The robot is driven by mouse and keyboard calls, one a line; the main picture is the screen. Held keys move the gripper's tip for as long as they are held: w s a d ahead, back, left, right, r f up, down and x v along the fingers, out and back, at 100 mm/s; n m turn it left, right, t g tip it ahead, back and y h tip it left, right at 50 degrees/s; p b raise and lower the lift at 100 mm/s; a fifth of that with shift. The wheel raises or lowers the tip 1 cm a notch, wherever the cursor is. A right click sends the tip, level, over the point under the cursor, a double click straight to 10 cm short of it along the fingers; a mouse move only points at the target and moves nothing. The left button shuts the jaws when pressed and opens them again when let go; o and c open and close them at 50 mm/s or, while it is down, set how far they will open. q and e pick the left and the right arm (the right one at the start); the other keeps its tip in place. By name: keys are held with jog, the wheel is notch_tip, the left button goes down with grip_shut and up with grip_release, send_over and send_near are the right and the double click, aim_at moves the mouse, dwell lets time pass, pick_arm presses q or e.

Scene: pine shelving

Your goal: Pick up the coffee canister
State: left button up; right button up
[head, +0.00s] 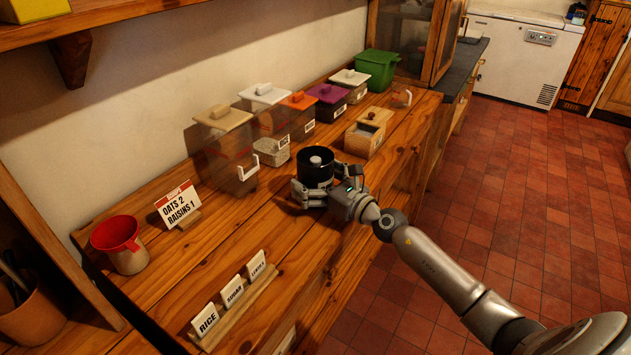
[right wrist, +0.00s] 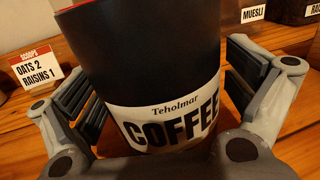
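The coffee canister (head: 315,168) is a black cylinder with a lighter knob on top in the head view, upright on the wooden counter. In the right wrist view, the canister (right wrist: 150,65) fills the middle, with a white label reading "Teholmar COFFEE". My right gripper (head: 318,192) is at the canister, low on its side. Its two fingers (right wrist: 163,100) stand on either side, with dark pads very near the canister wall. I cannot tell whether both pads press on it. The canister's base is hidden. My left gripper is not in view.
Several lidded bins (head: 224,145) line the wall, and an open wooden box (head: 370,130) stands beyond the canister. A label rack (head: 235,305) stands at the front. Bare counter lies left of the canister.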

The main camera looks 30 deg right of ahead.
jog(key=c, duration=1.2)
jog(key=shift+r, duration=0.1)
jog(key=shift+c, duration=0.8)
jog(key=shift+r, duration=0.15)
